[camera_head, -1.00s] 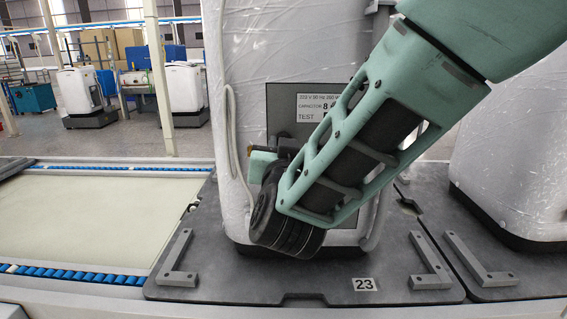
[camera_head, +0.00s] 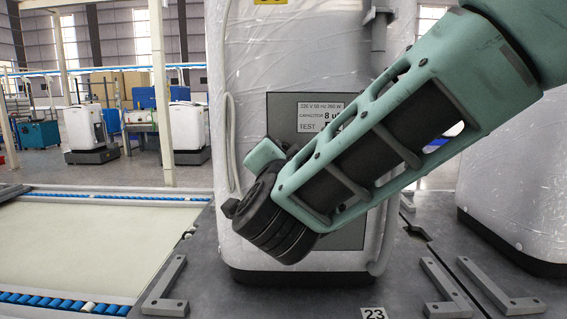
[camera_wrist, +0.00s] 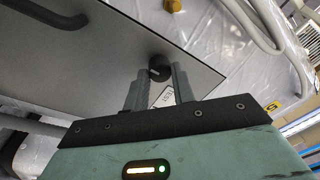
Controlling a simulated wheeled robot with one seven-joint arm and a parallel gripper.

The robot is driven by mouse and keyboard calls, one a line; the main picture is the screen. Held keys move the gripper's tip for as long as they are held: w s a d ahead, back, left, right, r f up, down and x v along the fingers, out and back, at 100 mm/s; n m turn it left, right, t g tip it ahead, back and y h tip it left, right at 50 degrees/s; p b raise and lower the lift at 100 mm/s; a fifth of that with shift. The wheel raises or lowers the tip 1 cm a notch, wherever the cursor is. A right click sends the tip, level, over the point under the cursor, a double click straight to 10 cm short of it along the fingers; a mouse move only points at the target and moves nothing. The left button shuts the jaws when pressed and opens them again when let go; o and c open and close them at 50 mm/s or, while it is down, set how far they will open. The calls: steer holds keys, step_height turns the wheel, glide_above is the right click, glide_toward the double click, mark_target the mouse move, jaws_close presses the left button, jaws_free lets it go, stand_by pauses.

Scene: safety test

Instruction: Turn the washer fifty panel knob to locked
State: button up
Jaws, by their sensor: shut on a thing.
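The washer (camera_head: 235,60) is a white body in clear wrap, with a grey panel (camera_head: 281,112) on its front. The panel carries a label (camera_head: 320,115) with printed lines ending in "TEST". In the wrist view the panel (camera_wrist: 90,65) shows a round black knob (camera_wrist: 159,68) with a pale mark. My gripper (camera_wrist: 160,78) has its two grey fingers at either side of the knob and is shut on it. The label (camera_wrist: 166,97) shows between the fingers.
The washer stands on a dark pallet (camera_head: 330,296) with grey corner brackets (camera_head: 168,285) and a "23" tag (camera_head: 374,313). Another wrapped machine (camera_head: 510,180) stands close at the right. A flat conveyor bed (camera_head: 90,245) lies at the left. A hose (camera_head: 231,145) runs down the washer's left side.

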stand_by(0.4)
steer(key=o, duration=1)
steer(key=s, duration=0.5)
steer(key=s+f, duration=0.1)
steer(key=s, duration=0.5)
steer(key=s+p, duration=0.1)
steer(key=s, duration=0.5)
steer(key=shift+s+a+f, duration=0.15)
steer(key=shift+a+f, duration=0.15)
